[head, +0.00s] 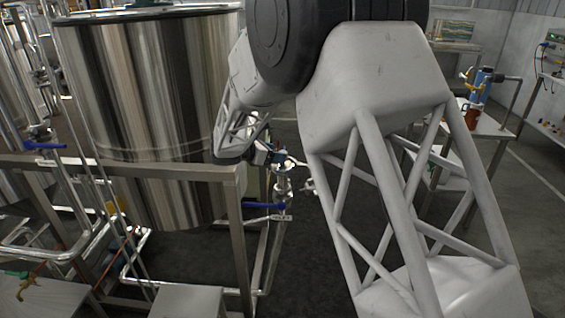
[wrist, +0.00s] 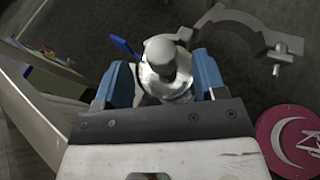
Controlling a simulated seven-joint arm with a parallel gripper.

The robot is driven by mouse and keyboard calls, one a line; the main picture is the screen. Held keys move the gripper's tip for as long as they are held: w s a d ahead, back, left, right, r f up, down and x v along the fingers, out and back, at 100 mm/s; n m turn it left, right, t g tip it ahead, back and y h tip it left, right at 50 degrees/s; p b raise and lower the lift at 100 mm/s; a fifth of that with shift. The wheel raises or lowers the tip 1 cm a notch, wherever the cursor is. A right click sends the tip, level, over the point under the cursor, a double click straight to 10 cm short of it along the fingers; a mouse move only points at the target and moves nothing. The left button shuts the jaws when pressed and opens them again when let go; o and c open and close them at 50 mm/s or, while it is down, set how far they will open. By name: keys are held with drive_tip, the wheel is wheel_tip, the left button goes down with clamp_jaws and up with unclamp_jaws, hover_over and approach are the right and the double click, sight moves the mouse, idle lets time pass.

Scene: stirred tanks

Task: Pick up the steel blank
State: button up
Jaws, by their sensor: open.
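My gripper (wrist: 161,64) is open, with one blue finger on each side of a shiny round steel piece with a rounded grey knob (wrist: 160,54). This piece looks like the steel blank, but I cannot tell for sure. It lies between the fingers, and dark gaps show beside it; I cannot tell whether either finger touches it. In the head view my gripper (head: 264,154) is small and partly hidden by my arm, close to the metal valve fitting (head: 283,184) at the tank frame's right corner. The blank cannot be made out there.
An open grey clamp (wrist: 243,22) with a bolt is right of the fingers. A red disc with a white mark (wrist: 291,140) lies lower right. A blue lever (wrist: 122,47) is at left. The large steel tank (head: 150,100) and its frame (head: 238,215) stand close on the left.

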sight(287, 162)
drive_tip(key=shift+w+d+f, duration=0.1)
drive_tip(key=shift+d, duration=0.05)
drive_tip(key=shift+x, duration=2.55)
drive_tip(key=c, duration=1.2)
